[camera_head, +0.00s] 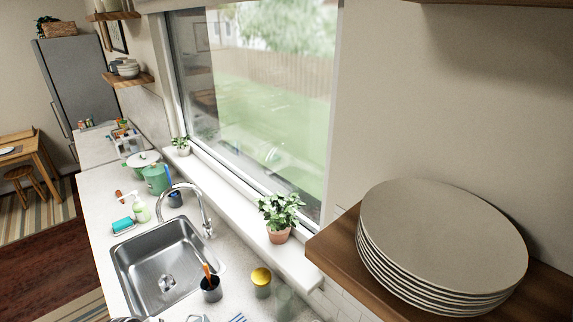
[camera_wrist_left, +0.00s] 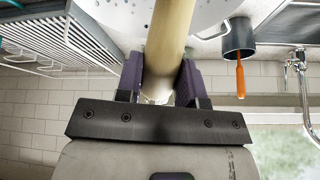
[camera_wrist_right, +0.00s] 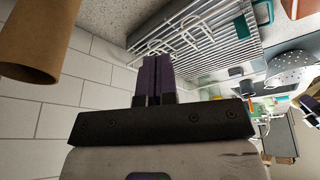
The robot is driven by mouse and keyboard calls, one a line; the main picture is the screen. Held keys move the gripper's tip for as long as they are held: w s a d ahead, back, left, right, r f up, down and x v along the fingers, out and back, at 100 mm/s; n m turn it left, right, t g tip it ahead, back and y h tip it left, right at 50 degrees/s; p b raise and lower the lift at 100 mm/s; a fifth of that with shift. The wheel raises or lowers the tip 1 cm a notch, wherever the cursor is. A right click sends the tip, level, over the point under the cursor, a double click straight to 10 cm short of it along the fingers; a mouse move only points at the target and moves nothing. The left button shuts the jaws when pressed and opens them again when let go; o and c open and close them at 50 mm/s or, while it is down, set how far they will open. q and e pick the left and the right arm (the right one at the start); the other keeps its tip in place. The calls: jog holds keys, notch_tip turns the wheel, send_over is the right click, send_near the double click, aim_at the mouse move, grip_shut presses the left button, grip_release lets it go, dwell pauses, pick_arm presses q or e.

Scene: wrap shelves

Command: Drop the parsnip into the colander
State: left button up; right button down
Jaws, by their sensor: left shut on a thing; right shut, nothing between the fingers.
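The parsnip (camera_wrist_left: 168,35) is a long, pale yellow tapered root in the left wrist view. My left gripper (camera_wrist_left: 160,75) is shut on it, with a purple finger on each side. Its far end runs out of the top of the picture. The colander (camera_wrist_left: 108,12) is white with small holes and shows behind the parsnip, partly hidden by it. It also shows at the right of the right wrist view (camera_wrist_right: 290,68). My right gripper (camera_wrist_right: 158,78) is shut and empty, apart from the colander. The head view shows neither gripper, nor clearly the parsnip or colander.
A wire dish rack (camera_wrist_right: 205,60) stands by the tiled wall. A brown cylinder (camera_wrist_right: 40,40) is close at the upper left of the right wrist view. A dark cup (camera_wrist_left: 238,40) holds an orange-handled utensil. The sink (camera_head: 165,265) and stacked plates (camera_head: 440,240) show in the head view.

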pick_arm(q)
jog(key=shift+f+b, duration=0.45)
jog(key=shift+f, duration=0.45)
jog(key=o, duration=1)
jog(key=shift+b+v, duration=1)
jog(key=shift+v, duration=6)
